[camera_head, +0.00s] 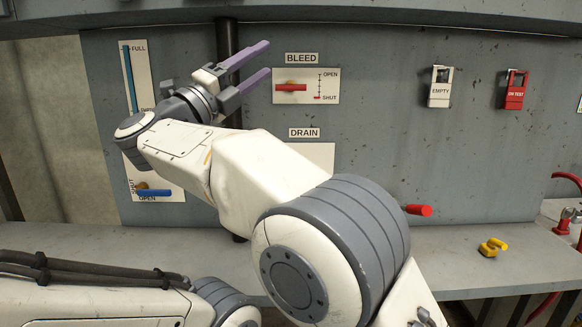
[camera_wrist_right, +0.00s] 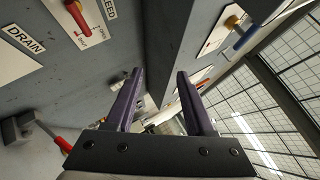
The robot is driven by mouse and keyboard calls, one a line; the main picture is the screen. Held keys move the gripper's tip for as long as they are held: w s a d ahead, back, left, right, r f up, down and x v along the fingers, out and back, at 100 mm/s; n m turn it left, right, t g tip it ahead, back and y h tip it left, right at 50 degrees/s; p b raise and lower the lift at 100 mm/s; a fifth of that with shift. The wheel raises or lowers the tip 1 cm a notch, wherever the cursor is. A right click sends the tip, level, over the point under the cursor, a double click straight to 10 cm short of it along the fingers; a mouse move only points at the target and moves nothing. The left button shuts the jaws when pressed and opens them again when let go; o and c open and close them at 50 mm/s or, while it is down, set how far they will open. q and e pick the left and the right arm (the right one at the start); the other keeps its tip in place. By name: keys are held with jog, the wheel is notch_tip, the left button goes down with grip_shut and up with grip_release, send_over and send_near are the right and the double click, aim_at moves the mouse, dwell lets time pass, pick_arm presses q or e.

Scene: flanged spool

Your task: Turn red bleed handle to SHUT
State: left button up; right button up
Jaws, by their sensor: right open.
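The red bleed handle (camera_head: 291,88) is on a white plate under the BLEED label (camera_head: 302,58). A small red mark sits at the SHUT end. My right gripper (camera_head: 266,60) is open and empty, with purple fingers, just left of and above the handle, apart from it. In the right wrist view the red handle (camera_wrist_right: 79,18) is at the upper left, outside the fingers (camera_wrist_right: 160,78). My left gripper is not in view.
A dark vertical pipe (camera_head: 228,40) runs behind my right gripper. A blue handle (camera_head: 154,192) is at lower left. My right arm partly covers the DRAIN plate (camera_head: 322,155). A red lever (camera_head: 418,210) and yellow piece (camera_head: 492,247) are low right.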

jog(key=w+d+f+n+t+y, duration=0.1)
jog(key=w+f+n+t+y, duration=0.2)
jog(key=w+n+t+y, duration=0.6)
jog(key=w+d+f+n+g+y, duration=0.2)
jog(key=f+n+g+y, duration=0.15)
jog(key=f+n, duration=0.3)
jog(key=w+d+f+n+g+y, duration=0.1)
jog(key=d+f+n+g+y, duration=0.15)
jog(key=f+n+y, duration=0.4)
jog(key=s+d+f+n+g+h, duration=0.1)
jog(key=s+d+f+n+g, duration=0.4)
jog(key=f, duration=0.7)
jog(key=s+d+f+n+g+h, duration=0.1)
jog(key=s+d+f+n+g, duration=0.1)
jog(key=s+d+f+g, duration=0.75)
jog(key=s+d+f+n+g+h, duration=0.1)
jog(key=s+d+f+n+g, duration=0.2)
jog(key=s+f, duration=1.2)
jog(key=s+a+f+n+g+b, duration=0.25)
jog(key=s+a+n+b, duration=0.45)
jog(key=s+a+b, duration=0.5)
notch_tip(320, 180, up, 21)
jog(key=s+p, duration=0.2)
jog(key=p, duration=2)
jog(key=shift+s+a+m+y, duration=0.25)
jog(key=shift+s+m+y, duration=0.05)
jog(key=shift+s+y, duration=0.1)
